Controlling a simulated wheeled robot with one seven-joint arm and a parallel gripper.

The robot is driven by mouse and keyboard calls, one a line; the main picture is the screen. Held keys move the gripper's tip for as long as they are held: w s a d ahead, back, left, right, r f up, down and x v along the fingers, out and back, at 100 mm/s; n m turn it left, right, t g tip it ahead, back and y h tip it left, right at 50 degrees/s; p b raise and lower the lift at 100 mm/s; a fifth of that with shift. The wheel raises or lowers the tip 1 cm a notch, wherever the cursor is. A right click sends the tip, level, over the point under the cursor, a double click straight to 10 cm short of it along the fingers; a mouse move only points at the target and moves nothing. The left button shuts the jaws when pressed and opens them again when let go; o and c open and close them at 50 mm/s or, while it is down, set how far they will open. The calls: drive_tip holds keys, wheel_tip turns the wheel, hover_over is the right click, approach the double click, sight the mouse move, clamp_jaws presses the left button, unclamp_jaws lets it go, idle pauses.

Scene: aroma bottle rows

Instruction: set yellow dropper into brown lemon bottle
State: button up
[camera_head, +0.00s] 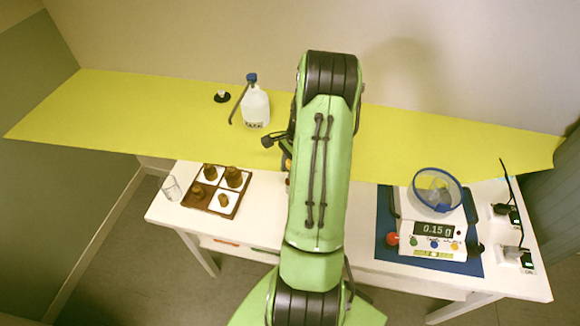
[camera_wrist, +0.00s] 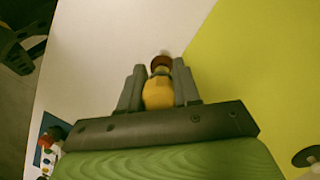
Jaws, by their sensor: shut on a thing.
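The yellow dropper (camera_wrist: 158,94) is between the two grey fingers of my gripper (camera_wrist: 159,86) in the wrist view, its rounded yellow bulb toward the camera. Just beyond it a small brown round thing (camera_wrist: 160,62) shows, partly hidden; I cannot tell whether it is the lemon bottle or whether the dropper touches it. In the head view my arm hides most of the gripper, and only a bit of yellow shows at the arm's left edge. Brown bottles (camera_head: 234,176) stand in a checkered tray (camera_head: 211,210) to the left; no label can be read.
A clear glass (camera_head: 171,188) stands left of the tray on the white table (camera_head: 262,222). A white jug (camera_head: 256,106) with a blue cap stands on the yellow shelf (camera_head: 110,112). A scale (camera_head: 432,238) with a blue-rimmed bowl (camera_head: 437,190) is at the right.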

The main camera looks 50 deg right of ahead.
sight(289, 162)
drive_tip(key=shift+f, duration=0.1)
drive_tip(key=shift+d+b+x, duration=0.25)
drive_tip(key=shift+b+x, duration=0.7)
drive_tip(key=shift+x, duration=0.3)
drive_tip(key=shift+s+f, duration=0.1)
drive_tip(key=o, duration=0.7)
drive_tip(key=p+v, duration=0.2)
drive_tip(key=a+p+v, duration=0.1)
drive_tip(key=p+v, duration=0.3)
drive_tip(key=v, duration=0.1)
drive_tip(key=shift+w+a+r, duration=0.2)
drive_tip(key=shift+w+r, duration=0.05)
drive_tip(key=shift+w, duration=0.05)
drive_tip(key=shift+f, duration=0.1)
